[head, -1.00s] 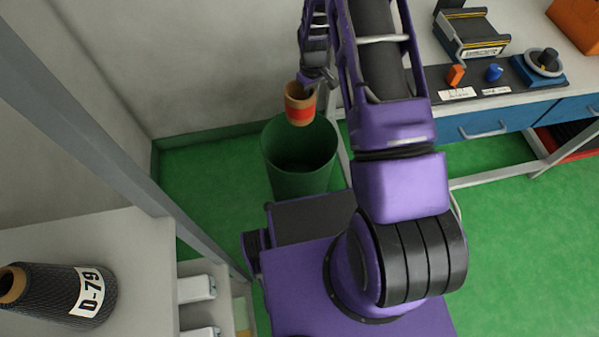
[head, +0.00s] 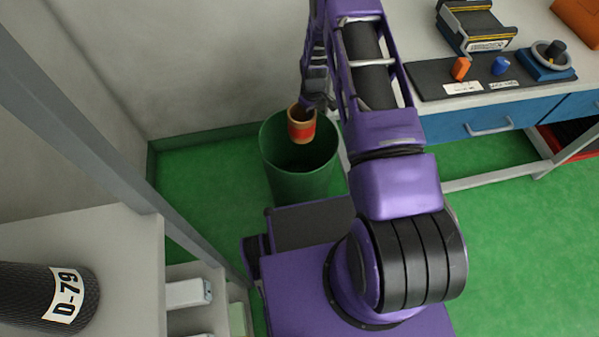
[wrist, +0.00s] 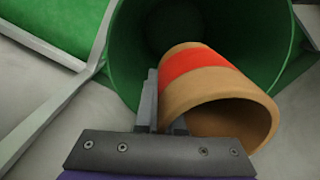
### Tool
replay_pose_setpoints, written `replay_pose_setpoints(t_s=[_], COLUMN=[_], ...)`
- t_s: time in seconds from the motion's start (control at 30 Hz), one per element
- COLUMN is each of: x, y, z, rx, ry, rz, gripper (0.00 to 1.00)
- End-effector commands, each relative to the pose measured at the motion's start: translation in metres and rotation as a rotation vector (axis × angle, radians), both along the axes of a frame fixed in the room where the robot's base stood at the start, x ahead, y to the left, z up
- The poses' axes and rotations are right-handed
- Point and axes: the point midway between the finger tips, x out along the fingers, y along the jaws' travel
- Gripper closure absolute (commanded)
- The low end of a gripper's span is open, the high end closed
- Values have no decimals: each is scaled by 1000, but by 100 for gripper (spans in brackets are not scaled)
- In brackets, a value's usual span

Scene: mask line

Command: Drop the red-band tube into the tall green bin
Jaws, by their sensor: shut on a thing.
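The red-band tube (head: 301,124) is a short tan cardboard tube with a red band. In the head view it is over the mouth of the tall green bin (head: 303,185). My gripper (head: 318,104) is shut on the tube's wall near its upper end. In the wrist view the tube (wrist: 205,85) slants away from the jaws (wrist: 160,118), its red-banded end toward the dark inside of the bin (wrist: 125,58). One finger shows along the tube's outside; the other is mostly hidden. I cannot tell whether the tube's lower end is below the rim.
A worktable with blue drawers (head: 480,125) stands at the right, bearing a black control strip with knobs (head: 500,66). A shelf at the lower left holds a dark spool marked D-79 (head: 40,298). A grey post (head: 85,115) rises beside it. Walls stand behind the bin.

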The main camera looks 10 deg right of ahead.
Motion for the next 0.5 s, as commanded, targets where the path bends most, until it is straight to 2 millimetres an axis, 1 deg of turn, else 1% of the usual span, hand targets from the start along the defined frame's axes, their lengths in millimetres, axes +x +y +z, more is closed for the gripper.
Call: replay_pose_setpoints(t_s=[0.27, 0.3, 0.37, 0.4, 0.47, 0.5], x=[0, 0, 0, 0, 0, 0], y=[0, 0, 0, 0, 0, 0], z=[-1, -2, -2, -2, -2, -2], rx=[0, -1, -1, -1, 0, 0], ry=[-1, 0, 0, 0, 0, 0], rz=[0, 0, 0, 0, 0, 0], gripper=[100, 87, 77, 69, 60, 60])
